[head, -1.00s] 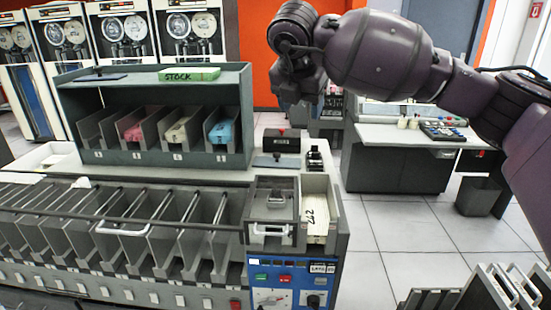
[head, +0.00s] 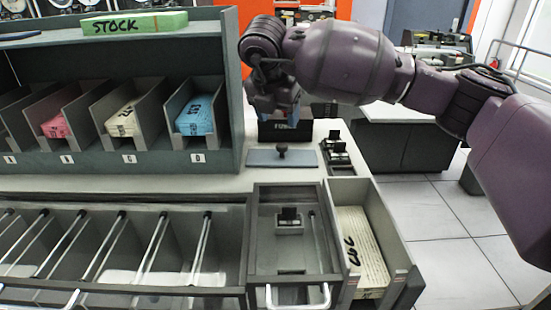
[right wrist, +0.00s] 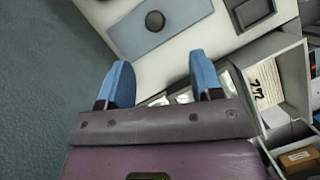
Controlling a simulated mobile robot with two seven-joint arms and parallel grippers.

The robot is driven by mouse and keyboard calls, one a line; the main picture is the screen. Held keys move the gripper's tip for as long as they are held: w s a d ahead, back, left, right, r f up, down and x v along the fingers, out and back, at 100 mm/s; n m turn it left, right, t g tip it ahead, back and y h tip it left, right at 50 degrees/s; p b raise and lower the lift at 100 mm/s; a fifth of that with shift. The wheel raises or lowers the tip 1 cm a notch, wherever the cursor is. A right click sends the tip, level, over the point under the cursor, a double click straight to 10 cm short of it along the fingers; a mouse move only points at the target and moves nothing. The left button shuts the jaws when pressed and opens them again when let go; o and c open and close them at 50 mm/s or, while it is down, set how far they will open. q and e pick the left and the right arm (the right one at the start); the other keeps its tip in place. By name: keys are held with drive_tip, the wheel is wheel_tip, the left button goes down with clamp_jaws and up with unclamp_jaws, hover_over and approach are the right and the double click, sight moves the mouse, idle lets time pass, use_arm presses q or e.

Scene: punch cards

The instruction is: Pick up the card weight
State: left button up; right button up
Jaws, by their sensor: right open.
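A flat blue-grey plate with a dark upright knob, which looks like the card weight (head: 264,158), lies on the pale counter behind the card hopper. In the right wrist view the plate (right wrist: 185,30) and its round knob are at the top, beyond the fingertips. My right gripper (head: 283,103) hangs at the back of the counter in the head view, behind the plate and in front of a black box. Its blue fingers are apart with nothing between them in the right wrist view (right wrist: 161,72). It does not touch the plate. My left gripper is not in view.
A black box (head: 300,132) stands behind the plate, small black devices (head: 336,150) to its right. A smaller knobbed block (head: 289,222) sits in the hopper, beside a tray of cards (head: 362,245). A shelf (head: 232,100) with coloured card stacks stands left.

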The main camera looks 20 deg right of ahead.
sight(282, 145)
drive_tip(key=b+x, duration=0.1)
drive_tip(key=x, duration=0.5)
drive_tip(key=shift+w+f, duration=0.15)
drive_tip(key=shift+f, duration=0.15)
drive_tip(key=x, duration=0.3)
drive_tip(key=b+x, duration=0.1)
drive_tip(key=shift+w+a+f, duration=0.15)
drive_tip(key=shift+w+a, duration=0.1)
drive_tip(key=shift+d+f, duration=0.1)
drive_tip(key=shift+f, duration=0.15)
drive_tip(key=shift+w, duration=0.1)
drive_tip(key=shift+r, duration=0.1)
drive_tip(key=shift+c, duration=0.2)
drive_tip(key=c, duration=1)
clamp_jaws()
